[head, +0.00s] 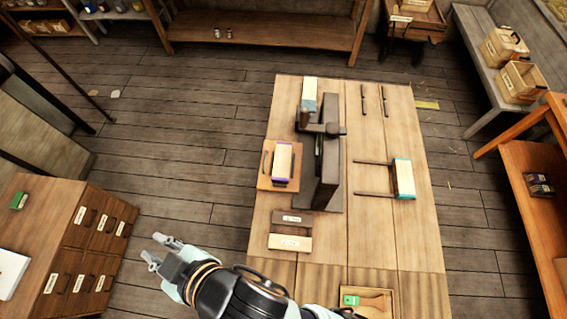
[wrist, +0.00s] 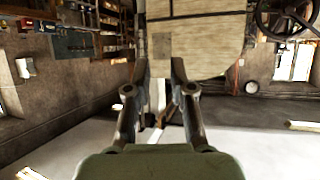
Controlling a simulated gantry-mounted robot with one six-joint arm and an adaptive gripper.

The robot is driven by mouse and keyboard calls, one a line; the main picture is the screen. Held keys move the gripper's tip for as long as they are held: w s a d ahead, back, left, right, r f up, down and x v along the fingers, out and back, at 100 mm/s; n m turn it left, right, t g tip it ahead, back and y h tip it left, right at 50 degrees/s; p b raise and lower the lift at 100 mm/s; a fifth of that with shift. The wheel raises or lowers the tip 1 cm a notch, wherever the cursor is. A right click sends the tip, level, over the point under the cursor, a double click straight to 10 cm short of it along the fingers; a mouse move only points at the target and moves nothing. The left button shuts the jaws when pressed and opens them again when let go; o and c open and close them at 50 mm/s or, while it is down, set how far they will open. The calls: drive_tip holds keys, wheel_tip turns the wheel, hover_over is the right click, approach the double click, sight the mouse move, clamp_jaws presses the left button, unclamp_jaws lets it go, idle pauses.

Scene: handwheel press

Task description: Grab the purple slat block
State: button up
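The purple slat block (head: 282,161) is a pale block with purple edges. It sits on a small wooden board (head: 268,183) at the left side of the table, just left of the dark press (head: 328,170). My gripper (head: 160,250) is at lower left in the head view, over the floor left of the table, well apart from the block. Its two fingers are spread with nothing between them. In the wrist view the fingers (wrist: 157,75) are also apart and empty. I cannot make out the purple block in the wrist view.
A teal-edged block (head: 404,178) lies right of the press, and another pale block (head: 309,90) stands at the far end. Two labelled slats (head: 291,230) lie nearer. A wooden tray (head: 391,296) is at the front edge. A drawer cabinet (head: 70,240) stands left of my gripper.

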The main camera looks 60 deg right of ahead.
drive_tip(key=o, duration=1.5)
